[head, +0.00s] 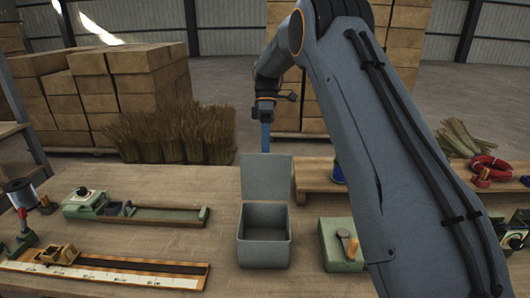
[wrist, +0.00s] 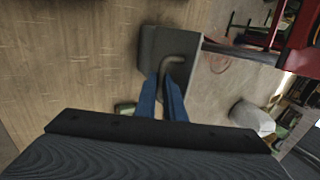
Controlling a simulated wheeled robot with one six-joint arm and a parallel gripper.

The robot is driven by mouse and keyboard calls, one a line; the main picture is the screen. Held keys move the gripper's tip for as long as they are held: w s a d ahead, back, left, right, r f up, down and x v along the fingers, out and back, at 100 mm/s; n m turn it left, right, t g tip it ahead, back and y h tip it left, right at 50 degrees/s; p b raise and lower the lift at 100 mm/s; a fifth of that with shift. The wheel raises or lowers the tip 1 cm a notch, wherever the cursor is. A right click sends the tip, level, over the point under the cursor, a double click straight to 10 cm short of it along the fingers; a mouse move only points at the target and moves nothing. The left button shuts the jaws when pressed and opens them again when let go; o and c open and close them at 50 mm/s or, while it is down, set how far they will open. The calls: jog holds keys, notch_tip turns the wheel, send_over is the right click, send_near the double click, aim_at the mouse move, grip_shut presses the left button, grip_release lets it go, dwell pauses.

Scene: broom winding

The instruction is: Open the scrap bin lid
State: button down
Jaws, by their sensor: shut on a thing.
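The grey scrap bin (head: 264,250) stands on the bench in the middle of the head view, with its inside showing. Its lid (head: 267,177) stands raised at the bin's back edge, about upright. My gripper (head: 265,138) is above and behind the lid's top edge, pointing down, and its lower end is partly hidden by the lid. In the wrist view its blue fingers (wrist: 165,92) are shut on a bent lid handle (wrist: 174,62), against the grey lid (wrist: 153,45).
A green fixture with a wooden channel (head: 150,214) lies left of the bin, and a long ruled strip (head: 105,268) in front of it. A green block (head: 338,247) stands to the right.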

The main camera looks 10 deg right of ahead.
jog(key=shift+s+a+f, duration=0.1)
jog(key=shift+a+f, duration=0.05)
jog(key=shift+f, duration=0.15)
jog(key=c, duration=1.8)
grip_release()
jog(key=shift+c, duration=0.2)
jog(key=shift+r, duration=0.2)
jog(key=b+v, duration=0.2)
jog(key=v, duration=0.6)
jog(key=shift+b, duration=0.4)
jog(key=shift+f, duration=0.1)
